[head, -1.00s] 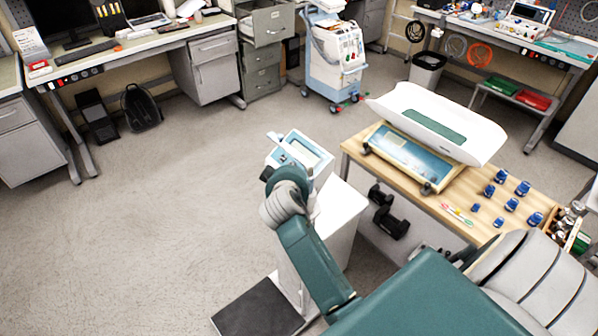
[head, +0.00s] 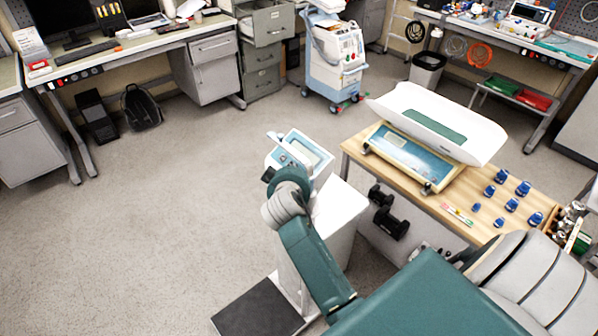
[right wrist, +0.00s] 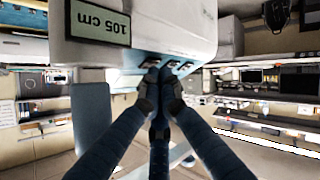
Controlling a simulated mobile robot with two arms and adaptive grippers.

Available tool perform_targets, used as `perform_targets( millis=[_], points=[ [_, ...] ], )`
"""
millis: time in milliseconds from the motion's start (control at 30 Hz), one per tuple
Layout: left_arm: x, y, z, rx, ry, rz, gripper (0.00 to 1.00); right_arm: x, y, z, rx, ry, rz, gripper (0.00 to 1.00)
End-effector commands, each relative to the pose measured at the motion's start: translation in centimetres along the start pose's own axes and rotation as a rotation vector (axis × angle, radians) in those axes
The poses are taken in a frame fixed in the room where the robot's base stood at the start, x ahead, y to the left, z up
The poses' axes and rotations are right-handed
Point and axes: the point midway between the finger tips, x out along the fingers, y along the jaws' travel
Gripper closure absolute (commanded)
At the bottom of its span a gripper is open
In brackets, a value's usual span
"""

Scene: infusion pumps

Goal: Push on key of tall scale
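The tall scale has a white column and a pale head with a blue-framed display (head: 305,150). Its black base plate (head: 258,308) is on the floor. My right arm reaches over to the head's left side and hides part of it and the gripper in the head view. My left gripper is not in view.
A wooden table (head: 362,150) right of the scale carries a white baby scale (head: 470,145) and several blue weights (head: 502,176). Dark dumbbells (head: 390,222) sit below its top. Open floor (head: 150,210) lies to the left.

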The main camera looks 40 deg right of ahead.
Motion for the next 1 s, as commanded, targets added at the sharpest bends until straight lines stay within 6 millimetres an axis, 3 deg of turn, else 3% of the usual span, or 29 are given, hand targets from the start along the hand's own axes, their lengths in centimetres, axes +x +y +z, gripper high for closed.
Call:
perform_targets(
  millis=[1000],
  points=[
    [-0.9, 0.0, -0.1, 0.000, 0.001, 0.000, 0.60, -0.6, 0.0, -0.6, 0.000, -0.001, 0.000, 1.00]
  ],
)
